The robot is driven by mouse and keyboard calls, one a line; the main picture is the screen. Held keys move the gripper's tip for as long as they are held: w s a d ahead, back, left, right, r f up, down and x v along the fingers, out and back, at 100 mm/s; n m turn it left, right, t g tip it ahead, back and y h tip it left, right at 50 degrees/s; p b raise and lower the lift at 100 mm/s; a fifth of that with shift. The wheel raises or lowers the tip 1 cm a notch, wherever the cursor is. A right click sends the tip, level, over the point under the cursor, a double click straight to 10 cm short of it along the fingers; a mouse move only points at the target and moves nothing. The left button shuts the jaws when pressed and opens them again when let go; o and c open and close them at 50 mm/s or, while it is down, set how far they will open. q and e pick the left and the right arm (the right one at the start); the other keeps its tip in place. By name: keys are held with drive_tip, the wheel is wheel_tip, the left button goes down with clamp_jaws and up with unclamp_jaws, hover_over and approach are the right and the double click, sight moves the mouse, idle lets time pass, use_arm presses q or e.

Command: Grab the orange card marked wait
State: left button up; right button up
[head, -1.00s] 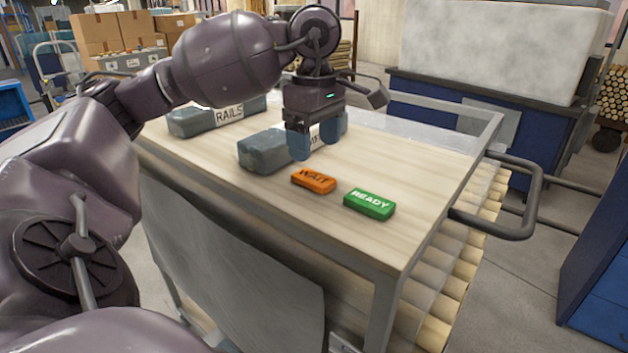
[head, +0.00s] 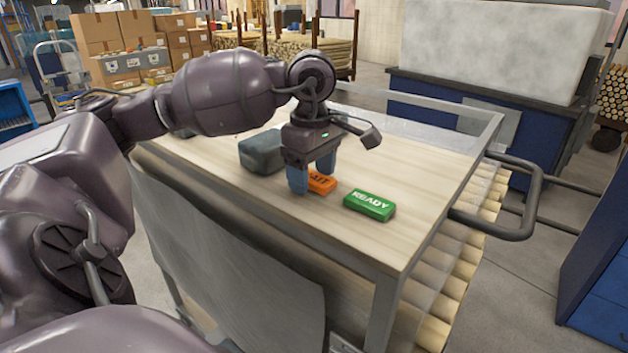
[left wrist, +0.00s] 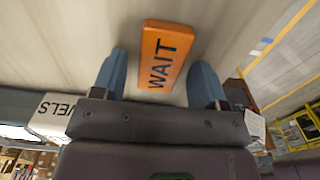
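The orange card marked WAIT (head: 322,183) lies flat on the cart's pale wooden top. My left gripper (head: 312,178) is open and pointing down over it, and hides part of its lettering in the head view. In the left wrist view the card (left wrist: 168,52) shows between the two blue fingers of my left gripper (left wrist: 160,62), toward the fingertips, with a gap on each side. It is not gripped. A green card marked READY (head: 369,205) lies to the right of the orange card in the head view. My right gripper is not in view.
The cart top (head: 430,165) is bare right of the green card. A metal handle (head: 535,195) sticks out at right.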

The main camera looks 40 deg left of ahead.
use_arm(q)
drive_tip(key=c, duration=0.8)
drive_tip(key=shift+r, duration=0.15)
